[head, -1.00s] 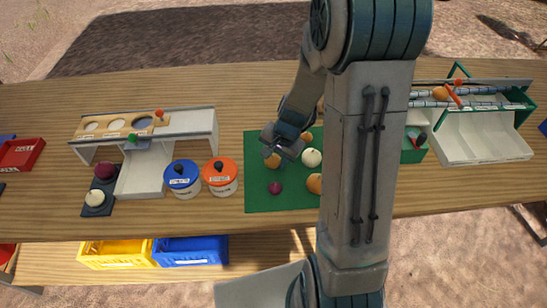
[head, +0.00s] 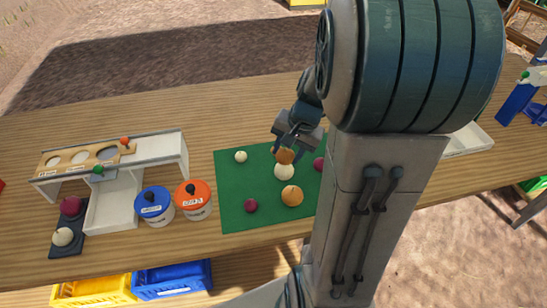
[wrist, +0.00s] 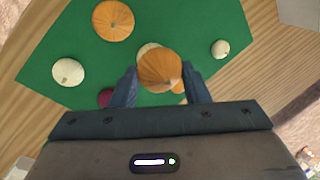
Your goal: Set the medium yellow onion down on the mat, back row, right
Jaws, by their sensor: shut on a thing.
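My gripper (head: 297,142) is shut on the medium yellow onion (wrist: 160,68), an orange-gold bulb between the two fingertips in the wrist view. In the head view the held onion (head: 285,156) shows just below the fingers, over the back part of the green mat (head: 228,187). I cannot tell whether it touches the mat. A white onion (head: 284,172) lies just in front of it, partly covered by it in the wrist view. My arm hides the right side of the mat in the head view.
On the mat lie a larger orange onion (head: 292,195), a purple onion (head: 251,205), a small white onion (head: 240,156) and a purple one (head: 319,163) by my arm. Blue-lidded (head: 154,204) and orange-lidded (head: 194,199) tubs stand left of the mat. The mat's left middle is bare.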

